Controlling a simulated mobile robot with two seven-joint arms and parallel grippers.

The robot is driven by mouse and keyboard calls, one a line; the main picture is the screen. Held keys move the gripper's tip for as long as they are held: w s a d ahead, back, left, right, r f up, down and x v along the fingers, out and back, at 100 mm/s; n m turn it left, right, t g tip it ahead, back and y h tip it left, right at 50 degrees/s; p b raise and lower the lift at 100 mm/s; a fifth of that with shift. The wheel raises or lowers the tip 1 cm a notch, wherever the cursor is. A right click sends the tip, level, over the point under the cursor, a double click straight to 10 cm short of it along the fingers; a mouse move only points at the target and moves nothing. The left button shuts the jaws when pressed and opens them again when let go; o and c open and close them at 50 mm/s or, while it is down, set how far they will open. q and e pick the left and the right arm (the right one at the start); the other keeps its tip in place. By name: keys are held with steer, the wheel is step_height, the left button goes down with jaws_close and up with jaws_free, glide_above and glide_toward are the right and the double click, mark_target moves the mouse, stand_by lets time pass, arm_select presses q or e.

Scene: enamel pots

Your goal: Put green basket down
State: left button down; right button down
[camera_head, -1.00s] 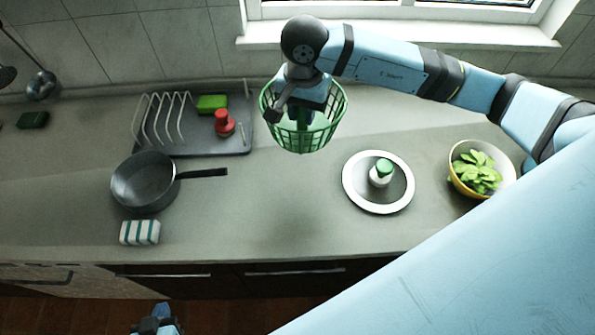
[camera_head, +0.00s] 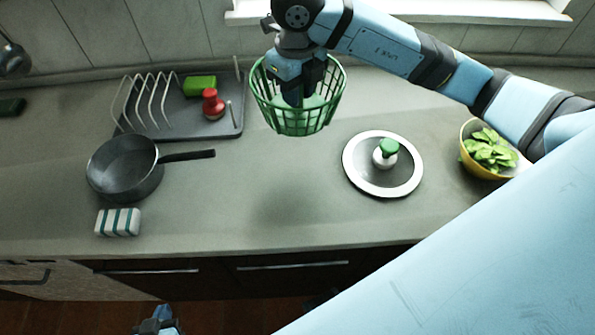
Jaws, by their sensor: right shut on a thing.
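The green basket (camera_head: 300,122) is a round, open-mesh basket at the upper middle of the head view, between the dish rack and the round plate. My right gripper (camera_head: 292,98) reaches down into it from above and is shut on it; the fingertips are partly hidden by the basket's mesh. I cannot tell for sure whether the basket's bottom touches the counter (camera_head: 270,195). My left gripper (camera_head: 158,322) is at the bottom edge, low in front of the counter, only partly in view, and its fingers are not clear.
A dark tray (camera_head: 225,128) with a wire rack, a green sponge (camera_head: 200,86) and a red-topped shaker (camera_head: 213,104) lies left of the basket. A pan (camera_head: 124,168) and striped sponge (camera_head: 118,222) are further left.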

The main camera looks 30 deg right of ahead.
steer(key=shift+f+m, duration=0.2)
steer(key=shift+m, duration=0.6)
step_height(320, 180, down, 16)
steer(key=shift+f+p, duration=0.2)
steer(key=shift+p, duration=0.2)
steer(key=shift+f, duration=1.7)
steer(key=shift+f, duration=0.15)
steer(key=c, duration=0.9)
jaws_free()
steer(key=shift+c, duration=0.2)
